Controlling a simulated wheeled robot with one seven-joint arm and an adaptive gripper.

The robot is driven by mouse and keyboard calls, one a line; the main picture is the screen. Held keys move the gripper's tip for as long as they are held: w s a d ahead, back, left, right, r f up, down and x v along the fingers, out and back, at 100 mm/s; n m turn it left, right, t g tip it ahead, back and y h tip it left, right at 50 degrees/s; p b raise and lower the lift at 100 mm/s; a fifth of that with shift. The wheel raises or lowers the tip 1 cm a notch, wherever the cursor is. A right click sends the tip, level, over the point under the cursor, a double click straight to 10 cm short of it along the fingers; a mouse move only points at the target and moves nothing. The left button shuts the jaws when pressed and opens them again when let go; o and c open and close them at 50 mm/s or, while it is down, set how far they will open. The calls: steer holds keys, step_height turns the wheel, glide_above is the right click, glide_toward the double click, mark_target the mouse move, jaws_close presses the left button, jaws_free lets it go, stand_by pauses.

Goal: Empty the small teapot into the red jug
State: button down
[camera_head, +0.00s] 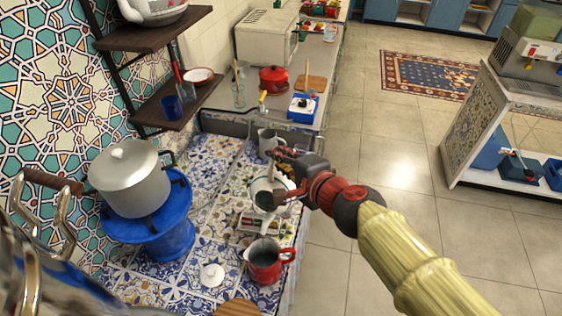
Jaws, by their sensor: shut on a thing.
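The small teapot (261,190) is pale, with its open top showing and no lid on it. My gripper (282,178) is shut on its right side, probably at the handle, which the fingers hide. A pale part, seemingly the spout, points down the picture towards the red jug. I cannot tell how far the teapot is tilted or whether it is off the counter. The red jug (261,262) stands upright on the tiled counter below it in the picture, apart from it, with its handle to the right. A white lid (212,275) lies left of the jug.
A small tray (248,223) of utensils lies between teapot and jug. A grey mug (267,138) stands behind my gripper. A large pot (131,180) sits on a blue stand (166,240) at left. A shiny metal samovar (40,260) fills the lower left corner.

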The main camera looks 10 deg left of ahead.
steer(key=shift+s+a+r+n+t+b, duration=0.2)
steer(key=shift+s+r+t+b, duration=0.1)
steer(key=shift+s+b, duration=0.5)
steer(key=shift+s+a+r+n+t+b, duration=0.1)
steer(key=shift+s+r+n+t+b, duration=0.15)
steer(key=shift+s+b, duration=0.5)
steer(key=s+b, duration=0.1)
steer(key=b, duration=0.1)
steer(key=s+t+b, duration=0.1)
steer(key=shift+s+a+r+n+y+b, duration=0.25)
steer(key=shift+s+r+n+y+b, duration=0.05)
steer(key=shift+r+n+b, duration=0.1)
steer(key=shift+s+a+r+n+t+y+b, duration=0.15)
steer(key=shift+s+n+t+b, duration=0.2)
steer(key=shift+s+b, duration=0.45)
steer(key=shift+s+a+n+t+y+b, duration=0.15)
steer(key=shift+s+t+b, duration=0.3)
steer(key=shift+s, duration=0.7)
steer(key=shift+s+a+r+n+t+y+b, duration=0.15)
steer(key=shift+s+n+t+b, duration=0.2)
steer(key=shift+s+b, duration=0.5)
steer(key=shift+s+f, duration=0.1)
stand_by(0.7)
